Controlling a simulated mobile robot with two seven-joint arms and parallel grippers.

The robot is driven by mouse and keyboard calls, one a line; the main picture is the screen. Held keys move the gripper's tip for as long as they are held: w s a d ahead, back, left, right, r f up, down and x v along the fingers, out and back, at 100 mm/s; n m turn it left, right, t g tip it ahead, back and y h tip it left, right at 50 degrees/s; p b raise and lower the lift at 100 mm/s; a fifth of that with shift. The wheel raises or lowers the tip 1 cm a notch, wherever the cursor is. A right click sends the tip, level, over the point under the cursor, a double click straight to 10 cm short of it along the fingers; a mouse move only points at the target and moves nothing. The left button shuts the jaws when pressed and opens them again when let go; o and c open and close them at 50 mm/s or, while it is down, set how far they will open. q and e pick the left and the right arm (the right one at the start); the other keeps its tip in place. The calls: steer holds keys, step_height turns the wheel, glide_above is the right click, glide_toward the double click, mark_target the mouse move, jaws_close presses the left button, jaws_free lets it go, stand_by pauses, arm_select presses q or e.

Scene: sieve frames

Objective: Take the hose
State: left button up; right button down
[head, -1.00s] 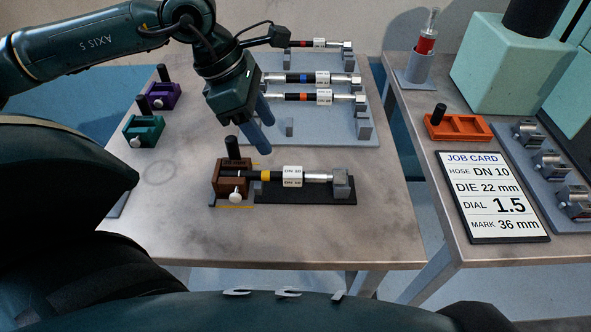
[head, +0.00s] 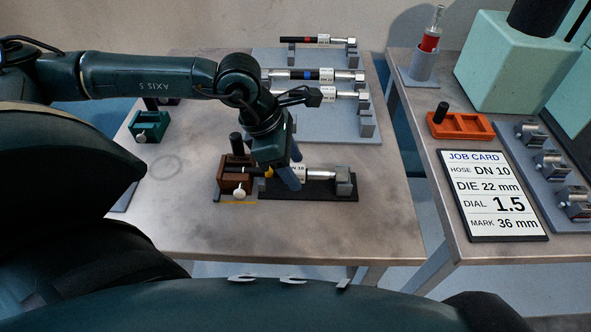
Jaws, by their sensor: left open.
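A black hose (head: 318,174) with a yellow band, a white label and a silver end fitting lies across a dark stand on the near table. Its left end is in a brown block clamp (head: 232,181) with a white knob, its right end on a grey support (head: 343,182). My left gripper (head: 296,172) is open, pointing down over the hose's middle. Its blue fingers appear to be on either side of the hose by the label, hiding part of it. I cannot tell whether they touch it. My right gripper is not in view.
A grey rack (head: 335,128) behind holds hoses with red and blue bands and another partly hidden one. A green block (head: 150,125) stands at left. On the right table are an orange block (head: 460,126) and a job card (head: 490,195) reading DN 10. The near table front is clear.

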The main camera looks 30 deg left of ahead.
arm_select(q)
steer(key=shift+c, duration=0.3)
jaws_close()
steer(key=shift+r, duration=0.1)
